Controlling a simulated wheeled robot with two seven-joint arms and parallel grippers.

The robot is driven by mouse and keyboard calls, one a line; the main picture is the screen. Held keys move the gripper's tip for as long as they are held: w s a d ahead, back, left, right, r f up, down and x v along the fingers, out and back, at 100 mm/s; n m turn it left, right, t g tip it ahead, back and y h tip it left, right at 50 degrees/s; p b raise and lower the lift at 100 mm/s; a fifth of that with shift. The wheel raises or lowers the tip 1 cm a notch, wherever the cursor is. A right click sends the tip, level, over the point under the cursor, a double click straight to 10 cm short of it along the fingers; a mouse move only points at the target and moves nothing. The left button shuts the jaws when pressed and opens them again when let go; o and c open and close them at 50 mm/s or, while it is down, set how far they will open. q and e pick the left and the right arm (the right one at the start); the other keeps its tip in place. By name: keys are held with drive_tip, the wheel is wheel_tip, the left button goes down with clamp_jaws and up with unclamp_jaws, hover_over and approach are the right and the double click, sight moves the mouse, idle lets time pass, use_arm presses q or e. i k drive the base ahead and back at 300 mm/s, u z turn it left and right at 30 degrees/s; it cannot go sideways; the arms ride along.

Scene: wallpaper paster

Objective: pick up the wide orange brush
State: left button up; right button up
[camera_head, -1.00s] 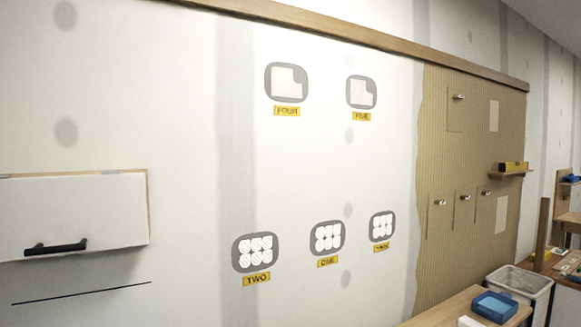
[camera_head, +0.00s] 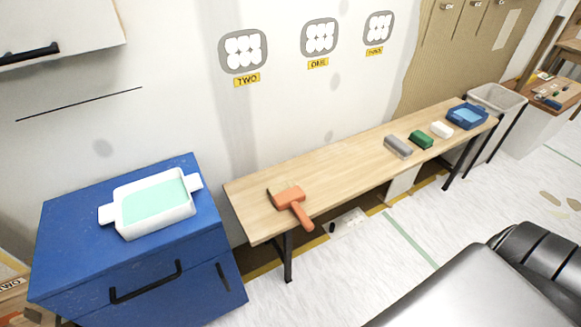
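The wide orange brush (camera_head: 290,199) lies on the left end of the long wooden bench (camera_head: 340,164). Its broad head rests on the bench top, and its handle points toward the front right and sticks out past the bench's front edge. Neither my left nor my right gripper shows in the view.
A blue cabinet (camera_head: 75,215) with a white tray (camera_head: 186,205) of pale green stuff stands left of the bench. A grey block (camera_head: 398,146), a green block (camera_head: 421,140), a white block (camera_head: 442,130) and a blue tray (camera_head: 482,122) sit farther right. Bench space between brush and blocks is clear.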

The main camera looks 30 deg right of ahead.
sight(286, 194)
drive_tip(key=z, duration=1)
drive_tip(key=k, duration=1)
drive_tip(key=u, duration=1.1)
drive_tip(key=i, duration=0.5)
drive_tip(key=z, duration=0.05)
